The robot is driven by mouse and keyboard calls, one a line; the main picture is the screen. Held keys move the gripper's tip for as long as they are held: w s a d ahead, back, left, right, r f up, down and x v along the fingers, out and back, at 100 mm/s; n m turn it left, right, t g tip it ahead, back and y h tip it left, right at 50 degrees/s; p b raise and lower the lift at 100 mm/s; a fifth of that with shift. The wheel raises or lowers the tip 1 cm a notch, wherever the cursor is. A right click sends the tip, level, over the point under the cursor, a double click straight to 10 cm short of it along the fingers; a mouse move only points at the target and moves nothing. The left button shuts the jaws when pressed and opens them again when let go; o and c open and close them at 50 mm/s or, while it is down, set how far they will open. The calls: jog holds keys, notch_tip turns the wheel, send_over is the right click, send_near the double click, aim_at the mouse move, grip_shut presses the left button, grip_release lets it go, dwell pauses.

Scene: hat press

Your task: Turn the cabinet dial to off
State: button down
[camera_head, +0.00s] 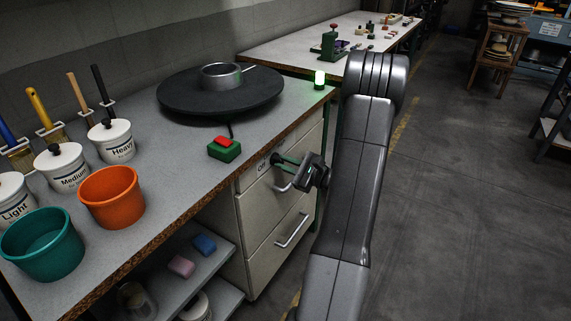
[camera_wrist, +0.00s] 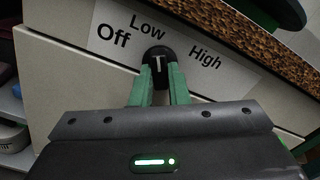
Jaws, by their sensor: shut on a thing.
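The black dial (camera_wrist: 158,53) is on the pale cabinet front, below a label strip (camera_wrist: 112,38) reading Off, Low and High from left to right. Its white mark points roughly up toward Low. My gripper (camera_wrist: 159,78) has its two green fingers on either side of the dial, shut on it. The dial itself is hidden there by the gripper.
The bench top above holds a red and green button box (camera_head: 224,149), a dark round plate (camera_head: 190,100) with a metal ring, and a lit green lamp (camera_head: 320,80). Orange (camera_head: 112,198) and teal (camera_head: 42,245) buckets stand at the left. Open floor lies right.

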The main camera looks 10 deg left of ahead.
jog(key=shift+f+b, duration=0.1)
jog(key=shift+b, duration=0.25)
jog(key=n+b, duration=0.1)
jog(key=b, duration=0.1)
jog(key=n+b, duration=0.3)
jog(key=b, duration=0.1)
jog(key=shift+f+b, duration=0.25)
jog(key=shift+b, duration=0.15)
jog(key=n+b, duration=0.1)
jog(key=b, duration=0.1)
jog(key=n+b, duration=0.4)
jog(key=shift+r+b, duration=0.3)
jog(key=shift+r, duration=0.1)
jog(key=c, duration=1.4)
grip_release()
jog(key=shift+d, duration=0.15)
